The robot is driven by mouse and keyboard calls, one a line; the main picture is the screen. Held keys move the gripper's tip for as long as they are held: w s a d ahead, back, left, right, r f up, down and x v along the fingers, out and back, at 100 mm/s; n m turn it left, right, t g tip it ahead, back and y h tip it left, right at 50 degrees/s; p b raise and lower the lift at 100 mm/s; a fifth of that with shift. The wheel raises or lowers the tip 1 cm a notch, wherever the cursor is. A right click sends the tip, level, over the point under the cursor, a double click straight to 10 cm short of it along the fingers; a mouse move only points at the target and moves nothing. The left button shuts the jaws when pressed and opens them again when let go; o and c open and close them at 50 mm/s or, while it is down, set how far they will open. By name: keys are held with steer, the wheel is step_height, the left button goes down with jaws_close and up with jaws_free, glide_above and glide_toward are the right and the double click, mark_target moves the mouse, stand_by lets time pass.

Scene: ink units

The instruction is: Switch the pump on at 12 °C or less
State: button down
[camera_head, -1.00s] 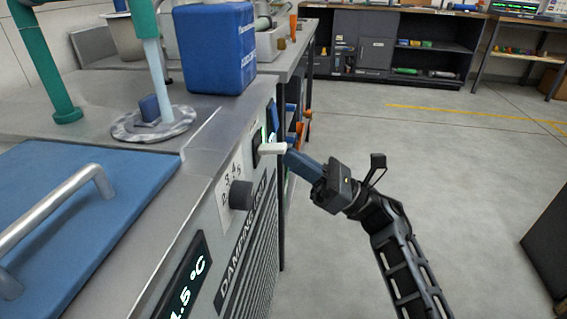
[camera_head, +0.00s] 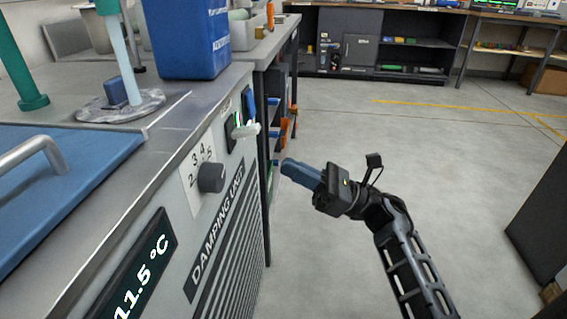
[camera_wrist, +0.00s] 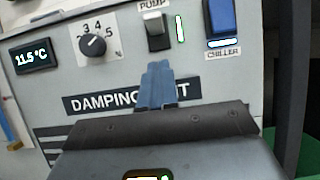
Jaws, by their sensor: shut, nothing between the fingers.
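The pump switch (camera_wrist: 156,30) has a pale lever under the label PUMP, on the front of the grey unit marked DAMPING UNIT. A lit strip (camera_wrist: 180,28) glows beside it. The lever (camera_head: 246,130) sticks out from the panel in the head view. The temperature display (camera_head: 145,262) reads 11.5 °C, and it reads the same in the wrist view (camera_wrist: 33,57). My gripper (camera_head: 285,167) has blue fingers, shut and empty, apart from the lever, to its lower right. In the wrist view its fingertips (camera_wrist: 157,68) appear below the switch.
The blue chiller switch (camera_wrist: 221,17), with a lit bar under it, is right of the pump switch. A numbered dial (camera_head: 211,178) is to the left. A blue container (camera_head: 188,40) stands on the bench top. The floor (camera_head: 400,150) to the right is clear.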

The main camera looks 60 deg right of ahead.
steer(key=v, duration=0.6)
steer(key=shift+s, duration=0.25)
steer(key=shift+f, duration=0.15)
